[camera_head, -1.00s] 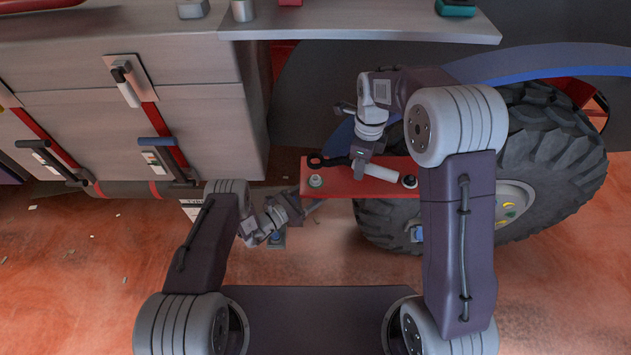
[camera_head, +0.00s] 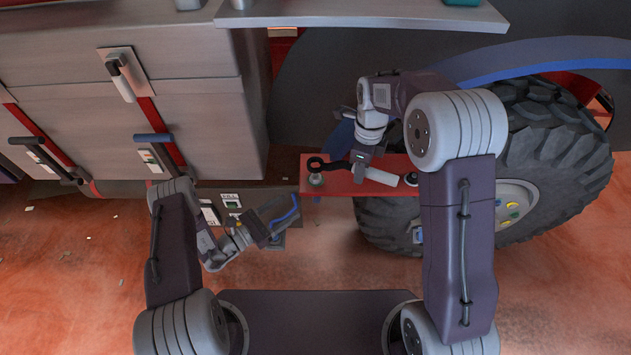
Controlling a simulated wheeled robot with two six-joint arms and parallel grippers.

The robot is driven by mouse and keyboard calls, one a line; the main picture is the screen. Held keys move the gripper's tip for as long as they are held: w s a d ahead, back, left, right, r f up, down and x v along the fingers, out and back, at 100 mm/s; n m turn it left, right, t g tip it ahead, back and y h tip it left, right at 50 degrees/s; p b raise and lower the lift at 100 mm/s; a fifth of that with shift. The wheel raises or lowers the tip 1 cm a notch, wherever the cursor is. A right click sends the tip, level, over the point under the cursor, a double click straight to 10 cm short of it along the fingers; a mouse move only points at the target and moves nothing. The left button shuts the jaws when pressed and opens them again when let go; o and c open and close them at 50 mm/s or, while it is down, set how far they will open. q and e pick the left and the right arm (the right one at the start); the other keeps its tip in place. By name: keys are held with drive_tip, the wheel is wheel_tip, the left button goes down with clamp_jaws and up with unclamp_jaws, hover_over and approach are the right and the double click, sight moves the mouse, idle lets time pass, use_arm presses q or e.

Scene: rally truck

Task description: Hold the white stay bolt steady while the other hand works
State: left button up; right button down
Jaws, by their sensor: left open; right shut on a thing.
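A red plate (camera_head: 335,186) sits in front of the big tyre. A pale grey-white bolt (camera_head: 316,181) stands at its left end. A second, smaller bolt at its right is partly hidden by my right arm. I cannot tell which one is the stay bolt. My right gripper (camera_head: 359,168) is shut on a wrench with a black ring head (camera_head: 316,163) and a white handle (camera_head: 382,177). The ring is just behind the left bolt; contact is unclear. My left gripper (camera_head: 290,211) is open, left of and below the plate, apart from the bolts.
The large tyre (camera_head: 545,150) stands at right. A grey cabinet (camera_head: 180,110) with red straps and handles fills the left. A metal shelf (camera_head: 370,13) overhangs at the top. Printed cards (camera_head: 230,201) lie below the cabinet. The reddish floor is open at lower left.

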sight(381, 172)
drive_tip(key=shift+s+d+r+p, duration=0.15)
drive_tip(key=shift+d+r+p, duration=0.15)
drive_tip(key=shift+d+r, duration=0.25)
drive_tip(key=shift+s+d+r+p, duration=0.2)
drive_tip(key=shift+s+d+r, duration=0.15)
drive_tip(key=shift+d, duration=0.25)
drive_tip(key=shift+s+d+r+p, duration=0.2)
drive_tip(key=shift+d+r, duration=0.1)
drive_tip(key=shift+d, duration=0.35)
drive_tip(key=shift+s+d+r+p, duration=0.15)
drive_tip(key=shift+s+d+r, duration=0.2)
drive_tip(key=shift+d, duration=0.25)
drive_tip(key=shift+a, duration=0.1)
